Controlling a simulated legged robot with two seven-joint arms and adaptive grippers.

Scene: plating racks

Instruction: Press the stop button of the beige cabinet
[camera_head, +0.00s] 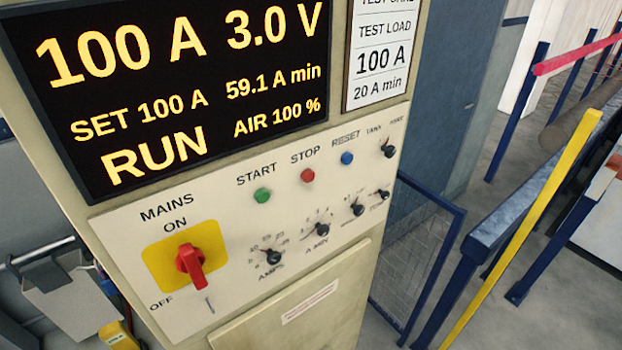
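The beige cabinet (75,165) fills the left and middle of the head view, seen tilted. Its control panel (235,230) carries a red button (307,176) under the word STOP. A green START button (262,195) is to its left and a blue RESET button (347,158) to its right. The dark display (170,85) above reads 100 A, 3.0 V, SET 100 A, 59.1 A min, RUN and AIR 100 %. Neither of my grippers is in view, and nothing covers the buttons.
A red MAINS switch (190,262) on a yellow plate sits at the panel's lower left. Several black knobs (322,229) lie below and right of the buttons. Blue railings (490,225) and a yellow bar (525,230) stand at right. Grey floor (550,315) shows there.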

